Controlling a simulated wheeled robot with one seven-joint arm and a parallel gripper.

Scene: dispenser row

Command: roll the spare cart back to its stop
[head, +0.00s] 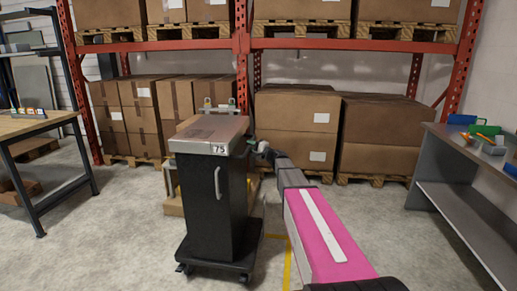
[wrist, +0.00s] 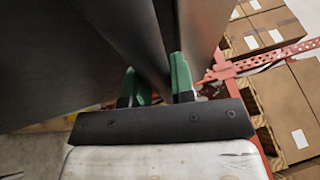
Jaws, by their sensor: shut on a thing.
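The spare cart (head: 212,215) is a tall black cabinet on a wheeled base, with a grey top, a "75" label and an upright pale handle on its front. It stands upright on the floor in the middle of the head view. My gripper (head: 256,148) is at the upper right side of the cart. In the wrist view its green fingertips (wrist: 160,84) are shut on a dark upright part of the cart (wrist: 135,30). The exact part gripped is mostly hidden. I cannot make out a stop for the cart.
A yellow floor line (head: 288,265) runs right of the cart. Behind stands an orange rack (head: 243,60) with cartons on pallets. A wooden-topped bench (head: 30,124) is at left, and a grey table (head: 470,160) at right. Bare floor lies left of the cart and before the right table.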

